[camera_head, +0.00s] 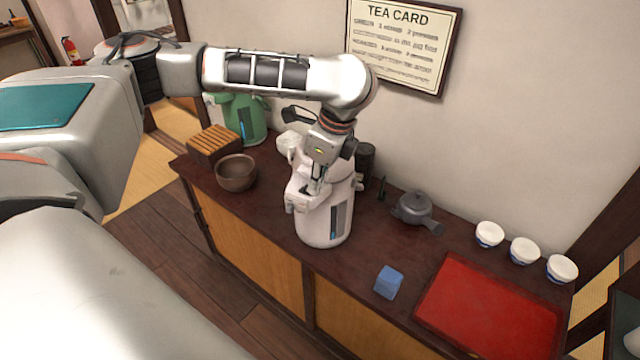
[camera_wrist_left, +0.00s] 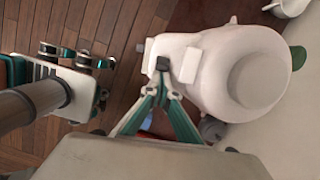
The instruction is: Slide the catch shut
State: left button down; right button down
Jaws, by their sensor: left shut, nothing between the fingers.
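A white pot (camera_head: 327,216) with a dark gauge strip stands upright on the dark counter. In the left wrist view the white pot (camera_wrist_left: 238,82) fills the upper right. My left gripper (camera_head: 309,189) is shut and empty, its fingers pointing down at the spout side of the pot's top. In the left wrist view the closed fingertips (camera_wrist_left: 162,66) lie over the white spout part, between two pale blocks. I cannot tell whether they touch it. The catch cannot be made out clearly. My right gripper (camera_wrist_left: 80,75) shows at the left wrist view's left; its jaws are unclear.
A brown bowl (camera_head: 236,173), slatted wooden box (camera_head: 213,145) and green pot (camera_head: 245,118) stand left. A dark canister (camera_head: 365,163) and grey teapot (camera_head: 413,208) stand right. Further right are a blue block (camera_head: 389,282), red tray (camera_head: 490,308) and white cups (camera_head: 525,250).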

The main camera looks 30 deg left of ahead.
pick_arm(q)
jog(key=shift+s+a, duration=0.15)
jog(key=shift+a, duration=0.6)
jog(key=shift+s+a, duration=0.1)
jog(key=shift+a, duration=0.6)
jog(key=shift+w+d, duration=0.1)
jog(key=shift+d, duration=0.05)
